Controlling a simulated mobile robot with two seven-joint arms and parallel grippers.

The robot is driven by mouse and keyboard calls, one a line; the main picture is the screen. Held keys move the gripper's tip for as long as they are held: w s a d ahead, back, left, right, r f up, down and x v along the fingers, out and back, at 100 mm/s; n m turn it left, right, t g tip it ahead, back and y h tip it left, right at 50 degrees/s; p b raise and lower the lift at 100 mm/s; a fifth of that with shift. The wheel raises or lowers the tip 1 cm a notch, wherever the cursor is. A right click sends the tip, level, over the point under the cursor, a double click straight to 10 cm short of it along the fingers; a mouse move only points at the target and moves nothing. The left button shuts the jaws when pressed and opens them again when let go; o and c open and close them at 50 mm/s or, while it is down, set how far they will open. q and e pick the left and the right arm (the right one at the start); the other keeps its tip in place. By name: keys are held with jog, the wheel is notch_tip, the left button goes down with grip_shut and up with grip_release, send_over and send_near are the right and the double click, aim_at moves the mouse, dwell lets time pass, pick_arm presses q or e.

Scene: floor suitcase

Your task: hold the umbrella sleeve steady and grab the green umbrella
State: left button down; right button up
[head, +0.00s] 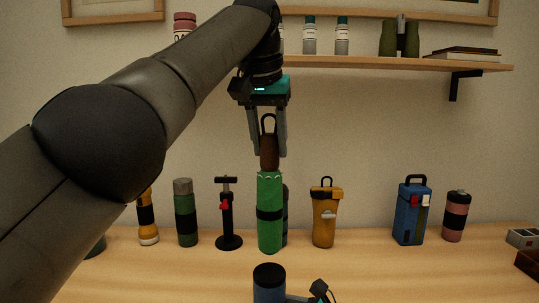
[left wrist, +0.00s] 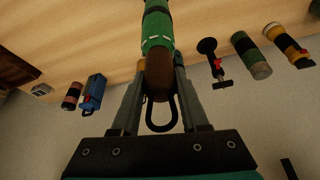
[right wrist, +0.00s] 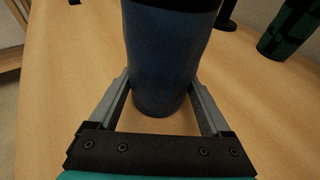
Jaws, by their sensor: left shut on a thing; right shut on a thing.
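The green umbrella (head: 269,230) has a black band and a brown handle with a dark loop on top. It hangs upright below my left gripper (head: 268,150), which is shut on the brown handle. The left wrist view shows the handle (left wrist: 158,85) between the fingers. The blue umbrella sleeve (head: 268,288), with a dark rim, stands upright at the front of the table. My right gripper (right wrist: 160,95) is shut around the sleeve's sides, low down. In the head view the umbrella's lower end is just above the sleeve's top, with a small gap.
Along the back stand a yellow flashlight (head: 147,222), a green bottle (head: 186,215), a black pump (head: 228,225), an orange tumbler (head: 325,218), a blue box-shaped bottle (head: 411,215) and a pink flask (head: 455,218). A shelf (head: 400,62) runs above.

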pick_arm(q)
jog(key=shift+r, duration=0.3)
pick_arm(e)
jog(key=o, duration=0.8)
jog(key=shift+d, duration=0.1)
